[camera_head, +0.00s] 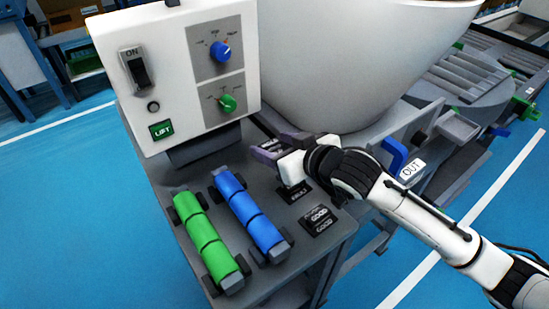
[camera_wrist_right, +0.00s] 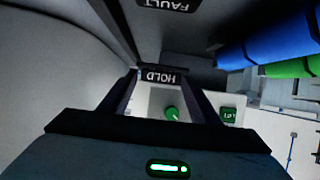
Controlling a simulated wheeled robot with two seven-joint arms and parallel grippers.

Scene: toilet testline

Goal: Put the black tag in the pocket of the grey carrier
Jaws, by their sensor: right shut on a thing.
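My right gripper (camera_head: 272,147) is over the back of the grey bench, close to the large white bowl. A black FAULT tag (camera_head: 295,192) lies on the bench below the gripper, and black GOOD tags (camera_head: 320,220) lie nearer the front edge. A grey panel (camera_head: 408,128) beside the bowl may belong to the grey carrier; I cannot make out its pocket. My left gripper is not in view.
A white control box (camera_head: 178,70) stands at the bench's back left. A green roll (camera_head: 208,240) and a blue roll (camera_head: 248,212) lie in front of it. The white bowl (camera_head: 355,60) rises behind the gripper. A blue bracket (camera_head: 393,153) and an OUT label (camera_head: 412,170) are at right.

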